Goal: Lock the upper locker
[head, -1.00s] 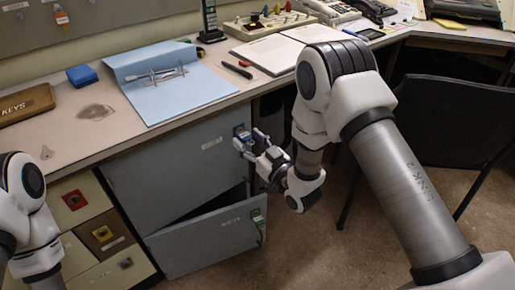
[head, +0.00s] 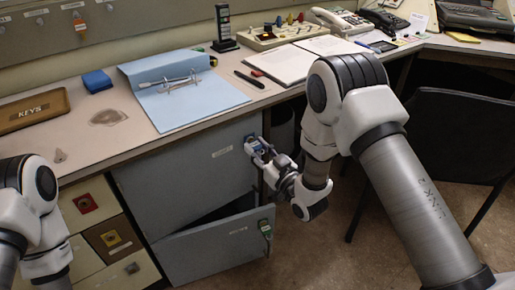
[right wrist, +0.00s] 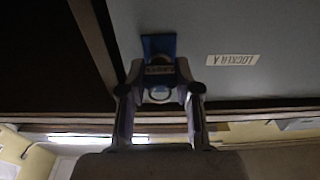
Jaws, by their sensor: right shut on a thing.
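The upper locker (head: 185,185) is a grey door below the desk, and it looks shut. Its blue lock plate (head: 250,139) is at the door's top right corner; the blue plate (right wrist: 159,45) also shows in the right wrist view, near a label reading LOCKER A. My right gripper (head: 261,151) is at this lock. In the right wrist view, my right gripper (right wrist: 160,96) is shut on a small key (right wrist: 160,72) with a ring, right in front of the plate. Whether the key sits inside the lock is hidden. My left gripper is out of view.
The lower locker door (head: 215,248) hangs ajar under the upper one, with a green lock plate and key (head: 265,229). Cream and brown drawers (head: 88,204) are at the left. A dark chair (head: 455,135) stands at the right.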

